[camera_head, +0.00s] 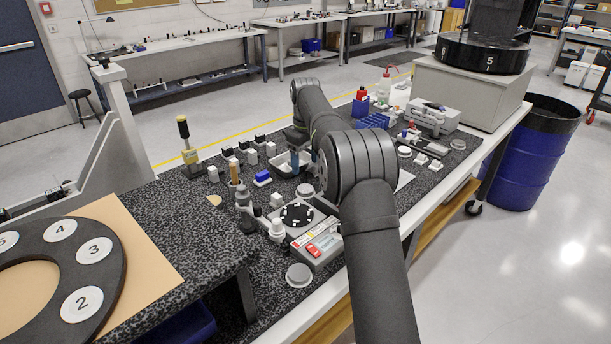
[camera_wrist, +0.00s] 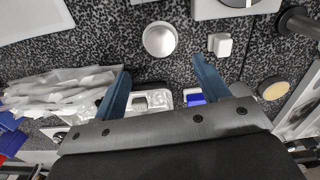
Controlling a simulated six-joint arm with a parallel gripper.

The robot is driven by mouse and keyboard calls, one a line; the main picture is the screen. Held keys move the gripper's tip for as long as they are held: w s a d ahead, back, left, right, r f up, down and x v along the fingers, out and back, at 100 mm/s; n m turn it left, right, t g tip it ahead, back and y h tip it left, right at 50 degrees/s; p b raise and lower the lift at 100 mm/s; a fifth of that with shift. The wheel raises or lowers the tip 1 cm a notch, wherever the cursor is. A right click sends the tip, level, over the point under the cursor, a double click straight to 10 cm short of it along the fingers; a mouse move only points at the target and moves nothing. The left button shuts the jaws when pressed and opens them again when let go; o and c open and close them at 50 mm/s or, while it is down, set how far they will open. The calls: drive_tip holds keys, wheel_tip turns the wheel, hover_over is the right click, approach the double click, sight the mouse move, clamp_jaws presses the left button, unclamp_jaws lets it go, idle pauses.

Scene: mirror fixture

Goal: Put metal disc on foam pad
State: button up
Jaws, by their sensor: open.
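A round, silvery metal disc (camera_wrist: 160,39) lies flat on the speckled bench top in the wrist view, ahead of my gripper (camera_wrist: 161,76). My gripper's two blue fingers are wide apart with nothing between them, and the disc is beyond the fingertips. In the head view, my gripper (camera_head: 305,158) is low over the bench, partly hidden by my arm. Several grey discs show there, one of them (camera_head: 299,274) near the front edge; I cannot tell which matches. A tan round pad (camera_wrist: 273,88) lies to the right in the wrist view; I cannot tell whether it is foam.
A small white block (camera_wrist: 221,44) stands right of the disc. Clear plastic bags (camera_wrist: 62,92) lie at left. In the head view, a white tray (camera_head: 281,169), a device with a black dial (camera_head: 297,214) and a yellow-handled tool (camera_head: 187,150) crowd the bench.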

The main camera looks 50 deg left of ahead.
sight(305, 188)
drive_tip(key=shift+r, duration=1.7)
wheel_tip(305, 188, down, 13)
drive_tip(key=shift+r, duration=2.4)
